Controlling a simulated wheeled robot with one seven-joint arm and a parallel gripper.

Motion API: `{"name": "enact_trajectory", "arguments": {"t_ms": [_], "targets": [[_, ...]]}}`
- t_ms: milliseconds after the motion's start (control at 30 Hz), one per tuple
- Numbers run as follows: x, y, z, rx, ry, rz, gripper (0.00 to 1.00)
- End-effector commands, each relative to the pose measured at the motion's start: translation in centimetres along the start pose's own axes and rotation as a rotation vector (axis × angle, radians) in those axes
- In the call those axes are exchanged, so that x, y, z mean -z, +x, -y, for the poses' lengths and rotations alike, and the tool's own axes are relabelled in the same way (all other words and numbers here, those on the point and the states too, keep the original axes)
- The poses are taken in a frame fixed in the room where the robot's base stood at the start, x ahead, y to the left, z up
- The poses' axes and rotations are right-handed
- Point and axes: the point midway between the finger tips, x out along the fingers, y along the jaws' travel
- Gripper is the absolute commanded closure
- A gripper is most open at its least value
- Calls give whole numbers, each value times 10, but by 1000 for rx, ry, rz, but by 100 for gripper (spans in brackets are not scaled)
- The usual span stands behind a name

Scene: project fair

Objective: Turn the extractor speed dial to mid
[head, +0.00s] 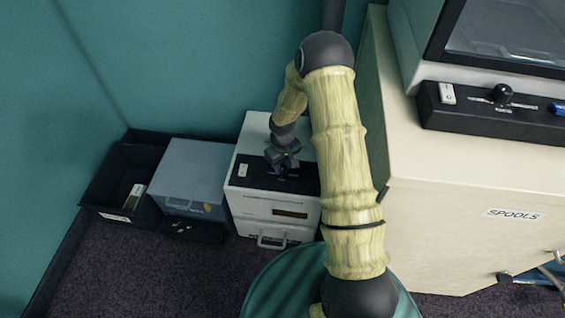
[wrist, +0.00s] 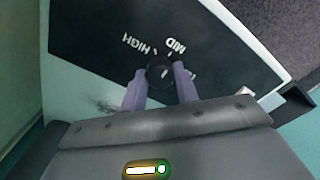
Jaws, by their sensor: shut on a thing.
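The extractor is a white box (head: 247,205) on the floor against the teal wall, with a black control panel (head: 245,183) on top. In the wrist view the panel (wrist: 90,50) carries upside-down white labels HIGH and MID, and another label mostly hidden by a finger. The round black speed dial (wrist: 158,70) sits between my two purple fingertips, with a small pale mark on it; I cannot tell exactly which label the mark faces. My gripper (head: 282,168) is shut on the dial from above; the wrist view shows the fingers (wrist: 160,84) on both sides.
A white rocker switch (head: 242,170) is on the same panel. A grey drawer box (head: 190,170) and a black bin (head: 98,190) stand to the left. A beige cabinet labelled SPOOLS (head: 460,190) stands close on the right, bearing another black panel (head: 470,120) with a knob.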

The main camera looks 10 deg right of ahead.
Motion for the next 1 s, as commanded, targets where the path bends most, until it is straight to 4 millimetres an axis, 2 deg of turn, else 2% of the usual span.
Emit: {"name": "enact_trajectory", "arguments": {"t_ms": [367, 400, 500, 833, 1000], "targets": [[0, 0, 0, -1, -6, 0, 92], [0, 0, 0, -1, -6, 0, 64], [0, 0, 0, -1, -6, 0, 48], [0, -3, 0, -1, -6, -1, 48], [1, -20, -1, -2, -6, -2, 48]]}}
